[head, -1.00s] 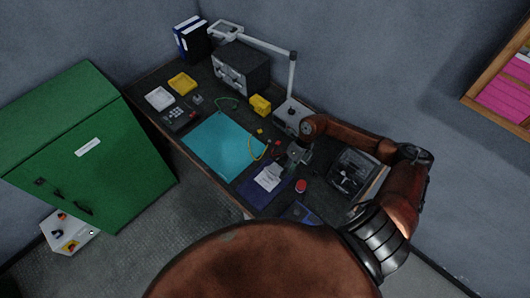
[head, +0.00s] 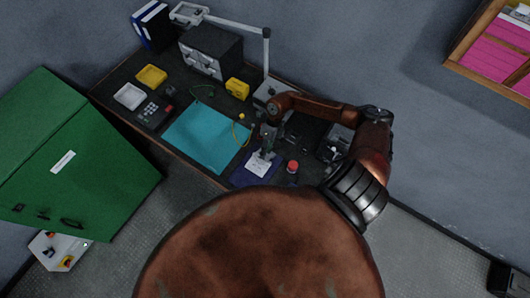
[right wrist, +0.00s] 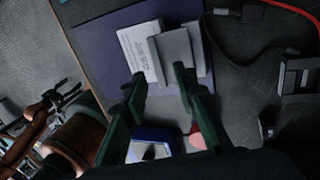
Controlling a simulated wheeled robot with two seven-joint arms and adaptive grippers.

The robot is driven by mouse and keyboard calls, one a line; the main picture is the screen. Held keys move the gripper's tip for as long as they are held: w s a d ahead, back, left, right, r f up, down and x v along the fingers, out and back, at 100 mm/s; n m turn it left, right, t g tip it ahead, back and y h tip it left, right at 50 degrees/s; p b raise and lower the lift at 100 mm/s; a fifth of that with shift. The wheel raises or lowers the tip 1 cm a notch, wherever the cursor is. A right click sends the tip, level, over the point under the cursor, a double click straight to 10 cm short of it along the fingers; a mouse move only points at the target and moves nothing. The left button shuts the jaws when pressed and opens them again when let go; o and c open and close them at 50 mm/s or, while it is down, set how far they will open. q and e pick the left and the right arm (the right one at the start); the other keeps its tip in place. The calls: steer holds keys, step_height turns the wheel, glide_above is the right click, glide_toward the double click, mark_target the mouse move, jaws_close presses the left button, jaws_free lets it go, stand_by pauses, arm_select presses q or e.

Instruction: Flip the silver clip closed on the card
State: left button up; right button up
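The white card (head: 258,167) lies on a navy mat (head: 241,178) near the table's front edge. In the right wrist view the card (right wrist: 138,50) has printed lines, and the silver clip (right wrist: 176,52) shows as a pale grey block overlapping its right side. I cannot tell the clip's flap angle. My right gripper (head: 266,152) is just above the card. In the right wrist view its two dark green fingers (right wrist: 160,90) are apart, with nothing held between them, and their tips point at the clip. A copper arm with dark finger-like parts, likely my left, shows at that view's lower left.
A red round item (head: 292,167) stands right of the card. A teal mat (head: 208,138) lies to the left, with a yellow cable beside it. A lamp (head: 267,55) and a grey cabinet (head: 211,52) stand behind. A green locker (head: 75,150) is at left.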

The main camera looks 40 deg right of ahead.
steer(key=shift+x, duration=0.8)
steer(key=shift+c, duration=0.4)
jaws_close()
